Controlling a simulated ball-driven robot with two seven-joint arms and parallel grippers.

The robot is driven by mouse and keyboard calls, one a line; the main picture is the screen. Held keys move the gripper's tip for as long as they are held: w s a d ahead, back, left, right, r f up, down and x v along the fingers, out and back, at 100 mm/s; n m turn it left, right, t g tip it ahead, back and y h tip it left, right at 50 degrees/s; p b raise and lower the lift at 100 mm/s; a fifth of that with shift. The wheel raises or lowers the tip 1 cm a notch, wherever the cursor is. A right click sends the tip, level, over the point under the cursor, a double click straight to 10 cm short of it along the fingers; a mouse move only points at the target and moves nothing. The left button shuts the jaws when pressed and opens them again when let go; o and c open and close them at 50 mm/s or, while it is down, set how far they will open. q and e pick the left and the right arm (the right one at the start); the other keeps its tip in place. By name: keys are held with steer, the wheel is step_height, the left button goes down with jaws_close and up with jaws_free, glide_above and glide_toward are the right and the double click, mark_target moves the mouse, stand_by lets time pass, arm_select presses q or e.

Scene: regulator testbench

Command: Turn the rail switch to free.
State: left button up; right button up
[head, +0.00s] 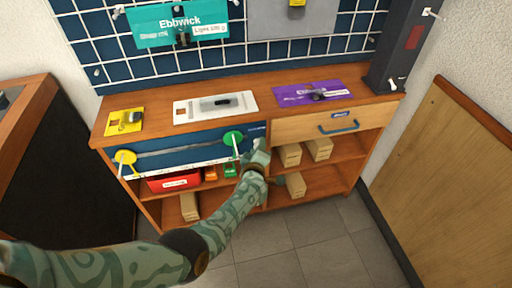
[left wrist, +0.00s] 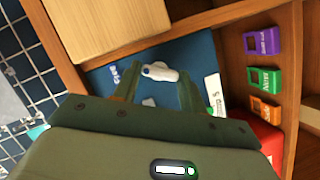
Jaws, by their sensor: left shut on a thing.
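My left gripper (head: 260,150) is at the panel's right end, just right of the green disc. The left wrist view shows its fingers (left wrist: 160,84) on either side of a white switch handle (left wrist: 160,72) against the blue panel (left wrist: 197,52). The gripper is shut on this handle, which looks like the rail switch. In the head view the hand hides the handle. Its setting cannot be read. My right gripper is not in view.
A drawer with a blue handle (head: 338,127) is right of the panel. Below, shelves hold a red box (head: 175,181) and several wooden blocks (head: 319,149). Yellow (head: 125,122), white (head: 190,108) and purple (head: 295,95) plates lie on the bench top (head: 262,97).

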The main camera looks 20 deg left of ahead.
arm_select(q)
steer(key=shift+d+m+g+p, duration=0.1)
steer(key=shift+m+g+p, duration=0.4)
steer(key=shift+m, duration=0.4)
steer(key=shift+y, duration=0.3)
steer(key=o, duration=1)
